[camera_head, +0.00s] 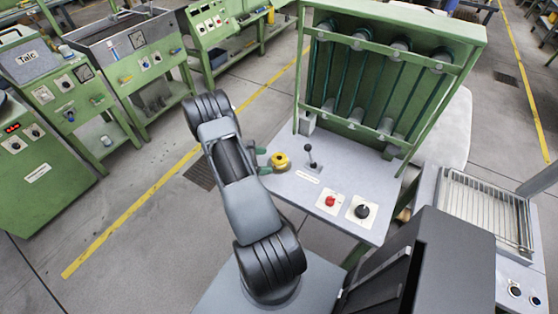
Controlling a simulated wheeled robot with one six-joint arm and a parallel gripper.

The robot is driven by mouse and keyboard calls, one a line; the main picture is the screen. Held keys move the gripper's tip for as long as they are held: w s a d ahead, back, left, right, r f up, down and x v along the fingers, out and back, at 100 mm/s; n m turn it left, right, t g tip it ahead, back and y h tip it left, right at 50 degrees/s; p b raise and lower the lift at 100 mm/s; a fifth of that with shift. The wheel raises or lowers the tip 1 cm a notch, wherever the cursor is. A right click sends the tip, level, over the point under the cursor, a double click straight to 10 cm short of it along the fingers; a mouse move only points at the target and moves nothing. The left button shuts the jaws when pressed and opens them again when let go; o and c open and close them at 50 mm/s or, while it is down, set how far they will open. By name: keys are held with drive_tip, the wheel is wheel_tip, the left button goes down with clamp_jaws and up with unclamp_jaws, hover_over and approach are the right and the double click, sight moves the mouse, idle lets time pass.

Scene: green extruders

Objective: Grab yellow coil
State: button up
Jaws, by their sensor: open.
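The yellow coil (280,160) is a small ring-like piece with a dark centre. It is near the left edge of the grey worktop (310,205) of a green machine. My gripper (265,161) is just left of the coil, with its dark green fingers apart, one toward the coil's upper side and one toward its lower side. The jaws are open. I cannot tell whether the fingers touch the coil. My arm hides part of the gripper and the worktop's left edge.
A black-knobbed lever (311,156) stands close right of the coil. A red button (330,201) and a black knob (362,211) sit toward the front. A green frame with vertical tubes (385,75) rises behind. A dark box (430,265) stands at front right.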

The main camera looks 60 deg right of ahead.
sight(274, 158)
drive_tip(key=shift+p+x, duration=0.7)
drive_tip(key=shift+x, duration=1.55)
drive_tip(key=shift+d+r, duration=0.1)
drive_tip(key=shift+r, duration=0.05)
drive_tip(key=c, duration=1)
drive_tip(key=shift+c, duration=0.2)
drive_tip(key=shift+r, duration=0.2)
